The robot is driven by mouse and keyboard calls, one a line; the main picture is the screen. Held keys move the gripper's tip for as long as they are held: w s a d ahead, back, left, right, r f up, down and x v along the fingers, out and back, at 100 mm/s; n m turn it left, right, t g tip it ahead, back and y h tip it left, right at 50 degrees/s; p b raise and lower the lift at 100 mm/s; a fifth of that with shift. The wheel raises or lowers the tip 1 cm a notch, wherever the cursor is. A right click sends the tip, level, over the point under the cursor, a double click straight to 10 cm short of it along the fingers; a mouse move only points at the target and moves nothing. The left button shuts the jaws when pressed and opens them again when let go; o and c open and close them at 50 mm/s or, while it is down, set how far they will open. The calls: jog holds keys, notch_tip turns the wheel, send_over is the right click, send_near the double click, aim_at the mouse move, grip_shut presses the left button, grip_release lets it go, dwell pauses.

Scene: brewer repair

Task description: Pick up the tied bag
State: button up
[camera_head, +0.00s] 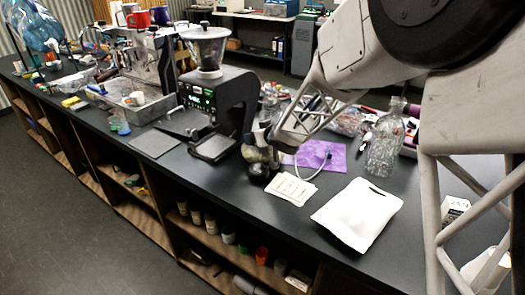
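A small clear bag with greenish contents (255,154), which looks like the tied bag, is on the dark counter just right of the grinder. My gripper (264,170) points down right at it, at the end of my arm reaching in from the upper right. The dark fingertips overlap the bag in the picture. I cannot tell whether they touch it or how far apart they are. Its tie is not clear to see. A white flat pouch (357,213) with a slot near its top lies on the counter to the right.
A black coffee grinder (215,105) stands close left of my gripper. White printed cards (291,189), a purple sheet (316,156) and a clear glass bottle (385,140) are to the right. The counter's front edge is close, with open shelves below.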

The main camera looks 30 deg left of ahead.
jog(key=shift+s+d+f, duration=0.1)
jog(key=shift+d+f, duration=0.05)
jog(key=shift+f, duration=0.25)
jog(key=c, duration=1.2)
jog(key=shift+f, duration=0.15)
grip_shut()
jog(key=shift+d+f, duration=0.1)
jog(key=shift+f, duration=0.05)
jog(key=r, duration=1.1)
jog(key=shift+a+r, duration=0.15)
jog(key=shift+a, duration=0.05)
